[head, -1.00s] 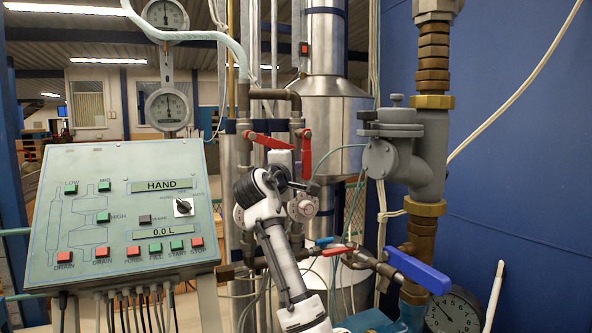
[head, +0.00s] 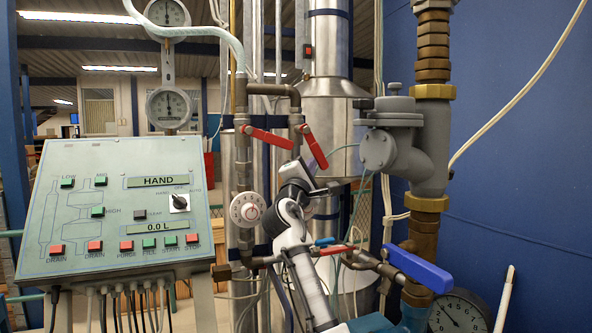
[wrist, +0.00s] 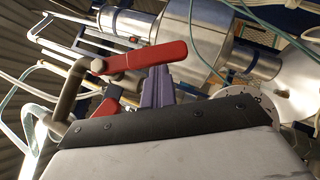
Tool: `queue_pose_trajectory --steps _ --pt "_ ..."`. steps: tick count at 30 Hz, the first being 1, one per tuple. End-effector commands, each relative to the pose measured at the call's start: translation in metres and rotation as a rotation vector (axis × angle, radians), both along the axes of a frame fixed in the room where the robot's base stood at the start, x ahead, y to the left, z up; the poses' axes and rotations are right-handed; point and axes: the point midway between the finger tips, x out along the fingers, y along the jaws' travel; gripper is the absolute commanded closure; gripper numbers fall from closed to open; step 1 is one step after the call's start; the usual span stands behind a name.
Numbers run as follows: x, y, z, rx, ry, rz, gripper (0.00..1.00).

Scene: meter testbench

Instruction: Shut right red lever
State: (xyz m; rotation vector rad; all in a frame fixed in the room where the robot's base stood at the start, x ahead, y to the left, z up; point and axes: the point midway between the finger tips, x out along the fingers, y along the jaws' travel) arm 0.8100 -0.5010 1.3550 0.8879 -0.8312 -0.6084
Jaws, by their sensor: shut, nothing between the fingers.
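The right red lever (head: 314,147) slants down to the right from its pipe valve in the head view. In the wrist view the red lever (wrist: 145,60) lies across the picture, close in front of my gripper. My gripper (wrist: 158,80) shows as purple-grey fingers, shut and empty, at the lever's lower edge. They look very near or touching; I cannot tell which. In the head view my arm rises from below, its end just under the right lever, and the fingers are hard to make out. The left red lever (head: 266,137) slants slightly down to the right.
A control panel (head: 120,205) stands at the left. A white dial (head: 247,210) sits left of my arm. A blue-handled valve (head: 418,268) and small red-handled valve (head: 336,250) are at lower right. Steel cylinders and pipes stand close behind.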

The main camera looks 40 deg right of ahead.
Motion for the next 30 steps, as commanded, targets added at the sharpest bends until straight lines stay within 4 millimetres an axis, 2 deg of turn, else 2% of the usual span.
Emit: queue_pose_trajectory --steps 3,14,30 --pt "-0.005 -0.013 -0.001 -0.106 0.027 -0.007 1.00" --pt "-0.011 -0.039 0.011 -0.421 0.104 -0.005 1.00" --pt "-0.015 -0.055 0.026 -0.416 0.099 -0.003 1.00"
